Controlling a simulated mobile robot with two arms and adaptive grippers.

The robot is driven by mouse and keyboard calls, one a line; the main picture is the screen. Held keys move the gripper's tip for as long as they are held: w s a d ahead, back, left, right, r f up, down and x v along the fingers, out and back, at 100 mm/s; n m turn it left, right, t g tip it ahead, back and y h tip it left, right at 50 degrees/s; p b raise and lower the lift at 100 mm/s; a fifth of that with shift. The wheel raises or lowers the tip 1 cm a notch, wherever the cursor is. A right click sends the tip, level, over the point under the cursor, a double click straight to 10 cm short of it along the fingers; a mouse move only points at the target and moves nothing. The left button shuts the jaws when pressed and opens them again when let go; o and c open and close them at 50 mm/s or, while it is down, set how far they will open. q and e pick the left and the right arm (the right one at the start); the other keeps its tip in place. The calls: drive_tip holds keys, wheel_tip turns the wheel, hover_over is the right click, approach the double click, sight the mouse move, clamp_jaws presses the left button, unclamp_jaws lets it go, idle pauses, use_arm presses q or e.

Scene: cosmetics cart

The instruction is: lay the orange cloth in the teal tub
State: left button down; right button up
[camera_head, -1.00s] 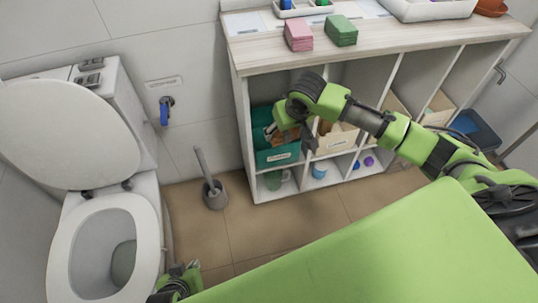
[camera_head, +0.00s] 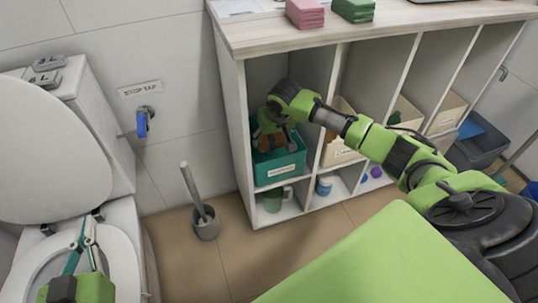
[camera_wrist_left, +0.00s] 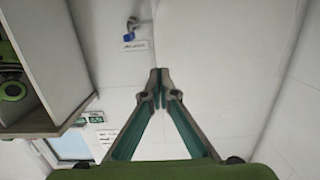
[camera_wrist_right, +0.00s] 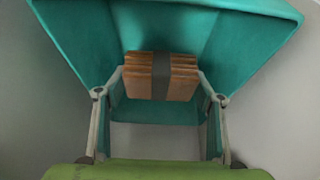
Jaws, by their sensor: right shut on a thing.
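The teal tub (camera_head: 281,166) stands in the leftmost upper compartment of the shelf unit, with its label facing out. My right gripper (camera_head: 277,130) reaches down into that compartment from above the tub. In the right wrist view my right gripper (camera_wrist_right: 160,78) is shut on the orange cloth (camera_wrist_right: 139,85), a folded brownish-orange stack with a grey band. The cloth is between the teal tub's walls (camera_wrist_right: 240,45); whether it touches the bottom I cannot tell. My left gripper (camera_head: 87,224) is shut and empty above the toilet seat; its tips also meet in the left wrist view (camera_wrist_left: 158,80).
Beige bins (camera_head: 340,152) stand in the compartments to the right. A green mug (camera_head: 273,200) and a blue-white cup (camera_head: 324,186) stand below. Pink (camera_head: 305,14) and green (camera_head: 353,10) stacks lie on the top. A toilet brush (camera_head: 205,222) stands on the floor beside the toilet (camera_head: 120,245).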

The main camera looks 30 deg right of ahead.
sight(271, 144)
wheel_tip(271, 144, down, 3)
drive_tip(key=shift+f+b, duration=0.1)
drive_tip(key=shift+b, duration=0.4)
wheel_tip(271, 144, down, 3)
drive_tip(key=shift+f+b, duration=0.2)
drive_tip(key=shift+b, duration=0.55)
use_arm(q)
wheel_tip(271, 144, up, 14)
drive_tip(key=s+d+t+h, duration=0.1)
drive_tip(key=s+t+h, duration=0.1)
drive_tip(key=t, duration=0.5)
drive_tip(key=shift+s+f, duration=0.15)
drive_tip(key=shift+d+f, duration=0.1)
drive_tip(key=shift+f, duration=0.05)
use_arm(e)
drive_tip(key=shift+f, duration=0.15)
drive_tip(key=o, duration=1)
